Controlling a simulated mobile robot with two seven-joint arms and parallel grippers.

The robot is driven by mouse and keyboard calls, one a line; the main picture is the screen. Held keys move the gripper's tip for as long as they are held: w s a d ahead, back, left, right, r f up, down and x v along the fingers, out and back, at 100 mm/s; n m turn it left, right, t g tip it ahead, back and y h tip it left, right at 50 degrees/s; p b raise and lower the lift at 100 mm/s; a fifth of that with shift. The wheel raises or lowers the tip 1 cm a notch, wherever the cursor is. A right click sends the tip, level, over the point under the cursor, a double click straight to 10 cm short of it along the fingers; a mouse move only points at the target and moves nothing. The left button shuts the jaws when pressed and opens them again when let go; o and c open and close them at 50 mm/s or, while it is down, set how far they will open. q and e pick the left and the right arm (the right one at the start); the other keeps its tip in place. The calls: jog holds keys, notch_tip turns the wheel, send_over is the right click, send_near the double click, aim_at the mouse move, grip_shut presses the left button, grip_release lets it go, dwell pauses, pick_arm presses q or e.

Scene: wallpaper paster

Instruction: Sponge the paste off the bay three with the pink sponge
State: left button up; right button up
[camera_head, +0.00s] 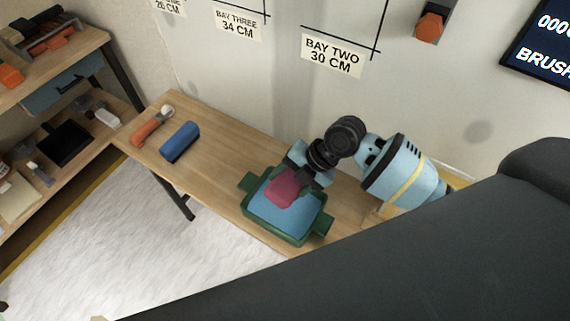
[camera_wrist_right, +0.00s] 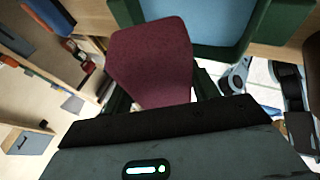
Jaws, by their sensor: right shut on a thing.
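The pink sponge (camera_head: 284,187) is over the green tray with blue water or lining (camera_head: 262,231) on the wooden table. My right gripper (camera_head: 302,179) is shut on the sponge, which also shows in the right wrist view (camera_wrist_right: 152,65) between the dark fingers. I cannot tell whether the sponge touches the blue surface. The bay three label (camera_head: 238,22) is on the wall at the top of the head view, and only the lower part of that bay shows. My left gripper is not in view.
A blue roll-shaped thing (camera_head: 180,142) and an orange-handled tool (camera_head: 151,127) lie at the table's left end. A wooden shelf unit (camera_head: 75,57) stands at the left. The bay two label (camera_head: 333,57) and an orange wall fixture (camera_head: 430,27) are on the wall.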

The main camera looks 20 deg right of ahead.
aim_at(297, 195)
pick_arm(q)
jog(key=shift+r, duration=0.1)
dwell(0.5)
